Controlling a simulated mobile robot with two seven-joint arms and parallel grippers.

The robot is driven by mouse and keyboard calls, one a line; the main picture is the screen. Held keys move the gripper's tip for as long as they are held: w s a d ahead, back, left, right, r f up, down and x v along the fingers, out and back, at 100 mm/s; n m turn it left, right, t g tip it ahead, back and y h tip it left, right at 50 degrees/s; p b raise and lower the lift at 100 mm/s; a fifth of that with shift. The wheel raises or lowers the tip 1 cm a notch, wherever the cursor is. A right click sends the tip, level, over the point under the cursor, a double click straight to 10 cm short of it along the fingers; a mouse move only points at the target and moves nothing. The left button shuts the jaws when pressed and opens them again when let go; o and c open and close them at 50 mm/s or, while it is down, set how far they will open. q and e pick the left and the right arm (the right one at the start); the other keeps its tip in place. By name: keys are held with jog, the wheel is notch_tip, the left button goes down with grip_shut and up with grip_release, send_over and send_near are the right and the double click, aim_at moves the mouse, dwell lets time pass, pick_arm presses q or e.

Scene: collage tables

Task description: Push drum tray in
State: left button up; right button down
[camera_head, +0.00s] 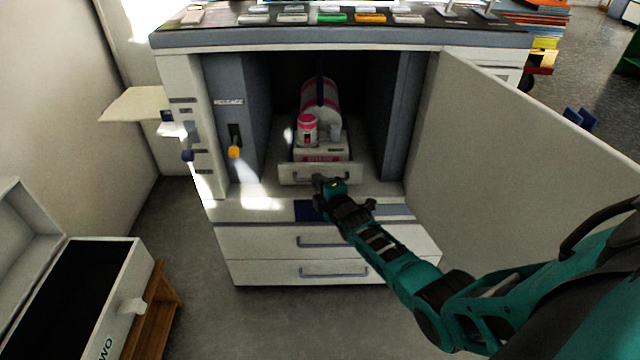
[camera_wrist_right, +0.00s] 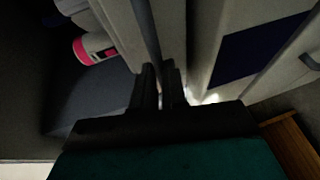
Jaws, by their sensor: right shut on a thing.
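The drum tray (camera_head: 288,175) is a pale tray with a low front panel, partly inside the open middle bay of a white machine. It carries a pink-and-white drum (camera_head: 309,97) and a small pink-capped bottle (camera_head: 307,132), which also shows in the right wrist view (camera_wrist_right: 97,49). My right gripper (camera_head: 328,183) is at the tray's front and shut on its handle bar, which runs between the fingers in the right wrist view (camera_wrist_right: 147,28). My fingers hide part of the handle. My left gripper is not in view.
The machine's large door (camera_head: 515,170) stands open on the right. A release lever with an orange tip (camera_head: 235,152) is left of the bay. Two closed drawers (camera_head: 335,271) are below. An open box (camera_head: 75,290) on a wooden stand is at the lower left.

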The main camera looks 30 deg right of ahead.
jog(key=c, duration=1.6)
grip_release()
jog(key=shift+w+d+r, duration=0.15)
jog(key=shift+d+r, duration=0.05)
jog(key=shift+o, duration=0.9)
jog(key=shift+w+f, duration=0.1)
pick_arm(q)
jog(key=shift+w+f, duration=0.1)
pick_arm(e)
jog(key=shift+o, duration=1.3)
jog(key=shift+f, duration=0.1)
jog(key=shift+a, duration=0.1)
pick_arm(q)
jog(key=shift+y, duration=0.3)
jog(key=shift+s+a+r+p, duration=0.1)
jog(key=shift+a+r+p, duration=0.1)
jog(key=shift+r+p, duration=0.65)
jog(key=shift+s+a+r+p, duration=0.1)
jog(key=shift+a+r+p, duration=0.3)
jog(key=shift+p, duration=0.8)
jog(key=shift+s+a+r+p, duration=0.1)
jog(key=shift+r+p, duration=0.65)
jog(key=shift+p, duration=0.3)
pick_arm(e)
jog(key=v, duration=1.3)
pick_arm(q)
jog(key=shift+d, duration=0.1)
